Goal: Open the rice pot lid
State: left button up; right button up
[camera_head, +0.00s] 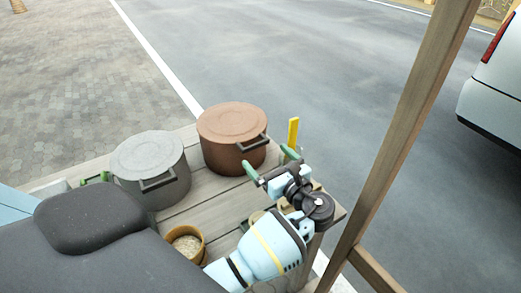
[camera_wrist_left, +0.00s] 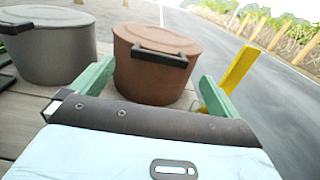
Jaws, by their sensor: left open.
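Two lidded pots stand on the wooden table, and nothing marks which is the rice pot. The brown pot (camera_head: 232,140) has its lid (camera_head: 233,121) on and a dark side handle; it also shows ahead in the left wrist view (camera_wrist_left: 150,78). The grey pot (camera_head: 152,170) stands to its left, also with a lid on; it shows at the left of the wrist view (camera_wrist_left: 45,52). My left gripper (camera_head: 271,163) is open and empty, apart from the brown pot at its near right side. Its green fingers (camera_wrist_left: 155,82) appear either side of the brown pot in the wrist view.
A yellow upright piece (camera_head: 293,132) stands at the table's right edge. A small bowl of grain (camera_head: 186,243) sits at the near side. A wooden post (camera_head: 400,150) rises on the right. Bare table planks (camera_head: 205,205) lie between pots and bowl.

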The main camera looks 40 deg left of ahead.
aim_at(257, 146)
pick_arm(q)
jog(key=x, duration=0.4)
jog(key=shift+a, duration=0.15)
pick_arm(e)
jog(key=shift+w+r, duration=0.1)
jog(key=shift+w, duration=0.25)
pick_arm(q)
jog(key=c, duration=1.3)
jog(key=shift+w, duration=0.1)
pick_arm(e)
jog(key=shift+s, duration=0.1)
pick_arm(q)
jog(key=shift+r, duration=0.15)
pick_arm(e)
jog(key=shift+r, duration=0.1)
